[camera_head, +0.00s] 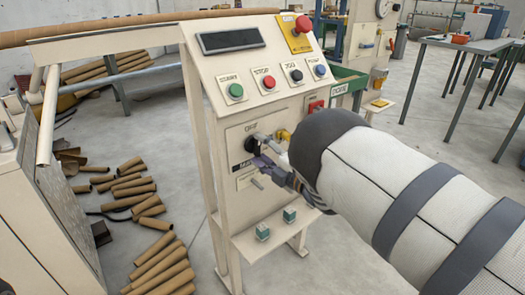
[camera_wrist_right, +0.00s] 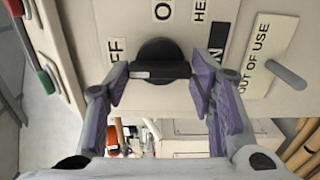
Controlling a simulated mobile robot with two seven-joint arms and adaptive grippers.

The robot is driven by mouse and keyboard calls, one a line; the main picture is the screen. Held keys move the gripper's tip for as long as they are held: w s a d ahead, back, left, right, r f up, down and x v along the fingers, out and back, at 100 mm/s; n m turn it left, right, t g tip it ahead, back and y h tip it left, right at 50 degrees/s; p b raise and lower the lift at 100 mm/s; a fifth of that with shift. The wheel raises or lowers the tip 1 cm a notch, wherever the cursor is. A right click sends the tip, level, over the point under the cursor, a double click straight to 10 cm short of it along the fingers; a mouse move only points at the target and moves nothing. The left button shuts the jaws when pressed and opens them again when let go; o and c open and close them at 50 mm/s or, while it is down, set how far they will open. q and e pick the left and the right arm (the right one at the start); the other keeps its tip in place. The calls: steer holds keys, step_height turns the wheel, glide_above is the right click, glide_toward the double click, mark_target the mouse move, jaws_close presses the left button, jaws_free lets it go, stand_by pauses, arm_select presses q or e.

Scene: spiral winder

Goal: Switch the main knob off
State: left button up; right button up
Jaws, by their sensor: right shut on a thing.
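The black main knob (camera_head: 252,145) sits on the cream front panel of the winder's control post, below an OFF label (camera_head: 251,126). In the right wrist view the knob (camera_wrist_right: 160,62) has its bar lying left to right. A white mark shows on its left end, on the side of the OFF label (camera_wrist_right: 116,49). My right gripper (camera_head: 266,157) is at the panel; in the wrist view its purple-padded fingers (camera_wrist_right: 160,88) are on either side of the bar, shut on it. My left gripper is in neither view.
A yellow knob (camera_head: 283,135) and a red switch (camera_head: 316,105) are right of the main knob. Above are several push buttons (camera_head: 268,82) and a red emergency stop (camera_head: 303,24). A grey peg (camera_wrist_right: 286,69) stands by an OUT OF USE label. Brown tubes (camera_head: 130,185) lie on the floor.

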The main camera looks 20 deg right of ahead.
steer(key=o, duration=1.2)
steer(key=shift+c, duration=0.2)
steer(key=v, duration=1.2)
steer(key=s+d+f+m+g+h+p, duration=0.2)
steer(key=s+d+f+m+g+h, duration=0.15)
steer(key=s+f+m, duration=0.45)
steer(key=s+d+f+m+g+h+p, duration=0.15)
steer(key=s+f+m+g+h, duration=0.3)
steer(key=s+f, duration=0.45)
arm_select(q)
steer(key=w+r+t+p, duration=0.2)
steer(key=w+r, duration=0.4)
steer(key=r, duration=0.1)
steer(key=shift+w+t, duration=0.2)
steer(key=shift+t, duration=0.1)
arm_select(e)
steer(key=s+a+m+g, duration=0.2)
steer(key=s+m+g, duration=0.1)
steer(key=s, duration=0.7)
steer(key=s+a+m+g+y, duration=0.1)
steer(key=s+m+g, duration=0.3)
steer(key=s, duration=0.7)
steer(key=s+a+m+g, duration=0.3)
steer(key=s+g, duration=0.1)
steer(key=s, duration=0.7)
steer(key=shift+a+g+y, duration=0.25)
steer(key=shift+g+y, duration=0.05)
steer(key=shift+y, duration=0.1)
